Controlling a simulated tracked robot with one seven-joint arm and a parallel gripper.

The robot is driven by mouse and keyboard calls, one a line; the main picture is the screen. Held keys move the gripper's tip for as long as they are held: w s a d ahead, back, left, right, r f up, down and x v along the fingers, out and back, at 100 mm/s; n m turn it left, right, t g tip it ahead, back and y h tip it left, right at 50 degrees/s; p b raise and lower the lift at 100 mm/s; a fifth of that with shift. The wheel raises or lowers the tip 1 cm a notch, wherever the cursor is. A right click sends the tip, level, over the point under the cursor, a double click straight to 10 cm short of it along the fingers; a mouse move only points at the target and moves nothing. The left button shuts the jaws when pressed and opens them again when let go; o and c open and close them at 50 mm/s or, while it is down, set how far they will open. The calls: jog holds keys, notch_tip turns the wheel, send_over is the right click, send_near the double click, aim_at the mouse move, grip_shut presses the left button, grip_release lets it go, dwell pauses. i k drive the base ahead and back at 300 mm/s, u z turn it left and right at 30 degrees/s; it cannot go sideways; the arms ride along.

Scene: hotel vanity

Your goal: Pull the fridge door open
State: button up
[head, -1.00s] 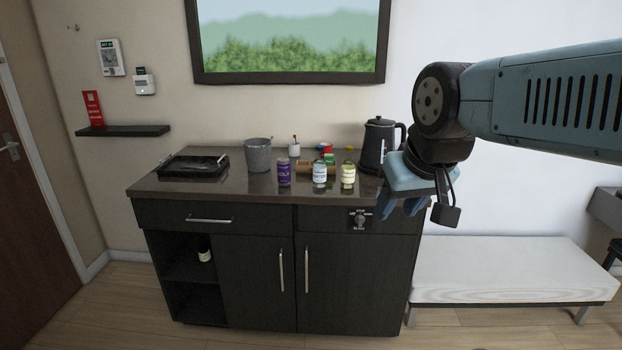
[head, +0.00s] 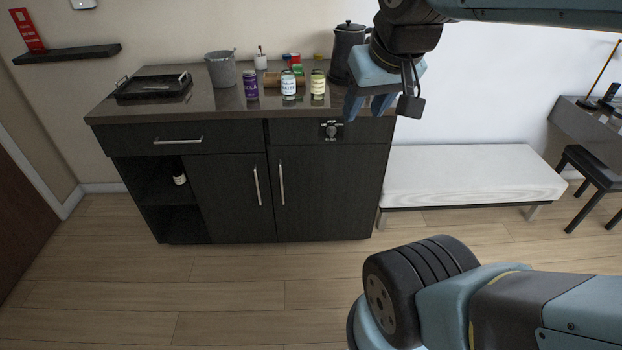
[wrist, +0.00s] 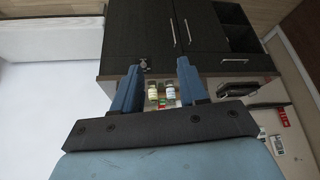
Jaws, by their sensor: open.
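The dark cabinet (head: 225,200) stands against the wall with two lower doors, both shut. The right door (head: 325,195), below the dial, has a vertical silver handle (head: 281,183) at its left edge. The left door (head: 225,195) has a similar handle (head: 257,185). Neither door is marked as the fridge. My gripper (head: 368,110) is open and empty, pointing down by the cabinet's right front top corner, apart from the handles. In the wrist view, the cabinet appears upside down beyond my gripper (wrist: 155,88), with the handles (wrist: 180,32) in the distance.
Three bottles (head: 288,88), a black kettle (head: 348,50), a grey bin (head: 220,70) and a tray (head: 152,86) stand on the countertop. A knob (head: 332,130) sits above the right door. A white bench (head: 465,172) stands to the right. The floor (head: 200,285) before the cabinet is clear.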

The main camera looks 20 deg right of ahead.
aim_at(320, 192)
jog(key=u, duration=1.15)
jog(key=k, duration=0.65)
jog(key=z, duration=1.45)
jog(key=i, duration=1.05)
jog(key=z, duration=0.05)
